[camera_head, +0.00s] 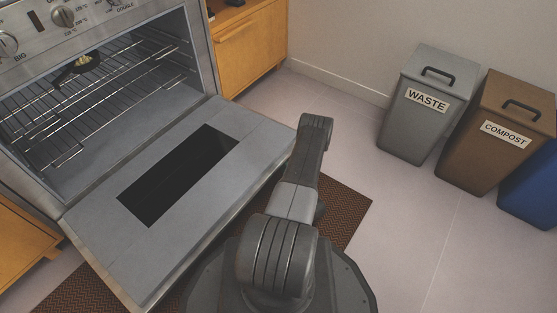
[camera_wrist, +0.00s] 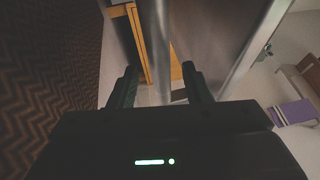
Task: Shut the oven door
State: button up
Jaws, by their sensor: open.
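The oven door (camera_head: 90,229) hangs open, lowered to about level, its inner face with a dark window up, in the head view. The oven (camera_head: 205,45) stands behind it with its racks showing. My arm rises just right of the door's edge; my gripper is not seen in the head view. In the wrist view my gripper (camera_wrist: 162,84) is open, with nothing seen between its two dark fingers. A grey metal panel with bright edges lies ahead of it, likely the door's underside; I cannot tell whether the fingers touch it.
A brown patterned mat (camera_head: 343,205) lies on the floor under my base; it also fills the left of the wrist view (camera_wrist: 45,80). Grey waste (camera_head: 408,128) and brown compost (camera_head: 478,165) bins and a blue bin (camera_head: 535,190) stand at the right. The floor between is clear.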

jog(key=shift+b+x, duration=0.65)
jog(key=shift+x, duration=2.1)
grip_shut()
